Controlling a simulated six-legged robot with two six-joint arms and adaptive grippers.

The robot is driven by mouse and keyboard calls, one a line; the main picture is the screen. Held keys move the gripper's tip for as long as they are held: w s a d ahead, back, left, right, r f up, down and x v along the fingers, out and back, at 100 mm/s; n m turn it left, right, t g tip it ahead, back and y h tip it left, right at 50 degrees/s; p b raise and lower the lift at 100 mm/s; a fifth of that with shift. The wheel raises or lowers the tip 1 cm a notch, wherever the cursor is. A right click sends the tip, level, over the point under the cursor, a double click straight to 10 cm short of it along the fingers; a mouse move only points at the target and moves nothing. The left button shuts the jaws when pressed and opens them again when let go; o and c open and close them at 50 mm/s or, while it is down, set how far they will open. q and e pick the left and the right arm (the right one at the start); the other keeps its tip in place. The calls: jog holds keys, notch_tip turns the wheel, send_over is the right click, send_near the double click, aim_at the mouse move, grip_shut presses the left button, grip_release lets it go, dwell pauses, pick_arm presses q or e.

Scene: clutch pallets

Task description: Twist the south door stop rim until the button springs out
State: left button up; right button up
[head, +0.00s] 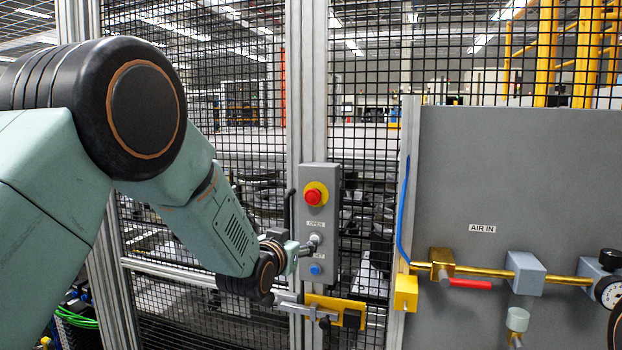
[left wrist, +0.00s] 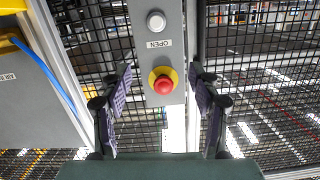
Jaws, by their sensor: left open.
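The door stop is a red button (head: 313,197) on a yellow round base, high on a grey control box (head: 331,180) fixed to the fence post. My left gripper (head: 311,243) is open and empty, in front of the box and below the red button in the head view. In the left wrist view the fingers (left wrist: 161,80) stand apart on either side, with no contact visible. My right gripper is not in view.
The box also has an OPEN label (head: 316,224) and a blue button (head: 315,269). A silver button (left wrist: 156,22) shows in the left wrist view. A yellow latch (head: 335,305) sits below. A grey panel (head: 540,170) with brass air piping stands right. Mesh fence surrounds the box.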

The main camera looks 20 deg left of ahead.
pick_arm(q)
jog(key=t, duration=0.2)
send_near(312, 196)
jog(key=w, duration=0.1)
jog(key=shift+m, duration=0.4)
jog(key=w+p, duration=0.1)
jog(key=w, duration=0.5)
jog(key=shift+w+d+r+p, duration=0.15)
jog(key=shift+p, duration=0.2)
jog(key=shift+w, duration=1)
jog(key=shift+s, duration=0.1)
jog(key=shift+c, duration=0.6)
jog(key=c, duration=1.1)
